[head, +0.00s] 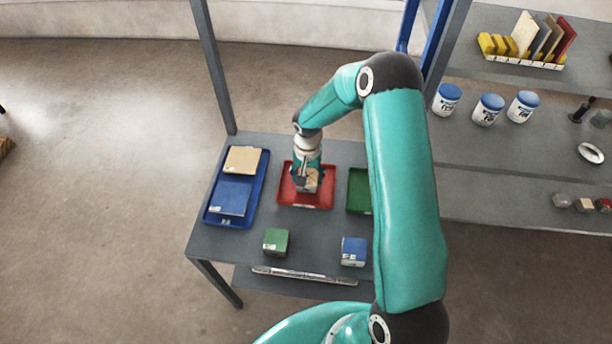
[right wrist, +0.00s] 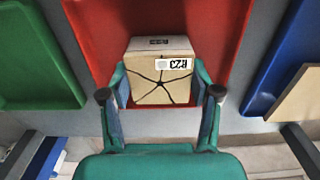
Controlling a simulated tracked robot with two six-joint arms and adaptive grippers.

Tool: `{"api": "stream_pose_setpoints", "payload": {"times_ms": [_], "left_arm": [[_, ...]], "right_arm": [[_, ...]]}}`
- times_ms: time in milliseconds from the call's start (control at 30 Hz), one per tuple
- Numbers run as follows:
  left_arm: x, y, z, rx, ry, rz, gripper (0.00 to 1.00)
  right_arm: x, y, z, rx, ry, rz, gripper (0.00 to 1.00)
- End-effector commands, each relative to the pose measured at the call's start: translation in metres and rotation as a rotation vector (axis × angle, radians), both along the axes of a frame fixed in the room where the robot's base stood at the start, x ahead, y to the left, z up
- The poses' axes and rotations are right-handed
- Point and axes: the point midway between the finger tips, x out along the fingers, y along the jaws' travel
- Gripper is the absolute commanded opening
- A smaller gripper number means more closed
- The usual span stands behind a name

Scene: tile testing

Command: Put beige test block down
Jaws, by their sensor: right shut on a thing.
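The beige test block (right wrist: 160,82) has dark crack lines and a white label on its face. My right gripper (right wrist: 161,98) is shut on it, with one finger on each side. In the head view the block (head: 312,184) shows below my right gripper (head: 308,180), over the red tray (head: 290,199). The red tray also fills the back of the right wrist view (right wrist: 90,30). I cannot tell whether the block touches the tray floor. My left gripper is not in view.
On the table (head: 220,241) a blue tray (head: 210,216) with a beige and a blue tile lies left, a green tray (head: 358,191) right. A green block (head: 276,241) and a blue block (head: 354,251) stand in front. A shelf (head: 480,160) with jars is at the right.

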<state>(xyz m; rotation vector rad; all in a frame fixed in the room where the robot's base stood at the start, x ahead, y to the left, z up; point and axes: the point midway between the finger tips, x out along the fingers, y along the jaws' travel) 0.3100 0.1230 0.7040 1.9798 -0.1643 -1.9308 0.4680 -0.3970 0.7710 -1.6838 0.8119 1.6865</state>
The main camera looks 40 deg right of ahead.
Motion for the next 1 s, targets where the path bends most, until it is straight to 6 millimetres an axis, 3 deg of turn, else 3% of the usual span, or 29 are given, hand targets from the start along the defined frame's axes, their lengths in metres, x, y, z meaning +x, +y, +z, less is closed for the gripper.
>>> {"api": "stream_pose_setpoints", "payload": {"times_ms": [200, 233, 367, 767, 1000], "left_arm": [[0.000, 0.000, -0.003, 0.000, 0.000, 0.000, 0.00], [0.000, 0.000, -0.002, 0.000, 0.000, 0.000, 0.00], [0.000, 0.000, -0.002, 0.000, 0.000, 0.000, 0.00], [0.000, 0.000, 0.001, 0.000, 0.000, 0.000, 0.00], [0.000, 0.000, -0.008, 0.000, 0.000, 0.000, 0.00]], "right_arm": [[0.000, 0.000, -0.001, -0.001, -0.001, 0.000, 0.32], [0.000, 0.000, -0.001, 0.000, 0.000, 0.000, 0.65], [0.000, 0.000, -0.001, 0.000, 0.000, 0.000, 0.87], [0.000, 0.000, 0.002, 0.000, 0.000, 0.000, 0.87], [0.001, -0.001, 0.032, -0.003, -0.005, 0.000, 0.87]]}}
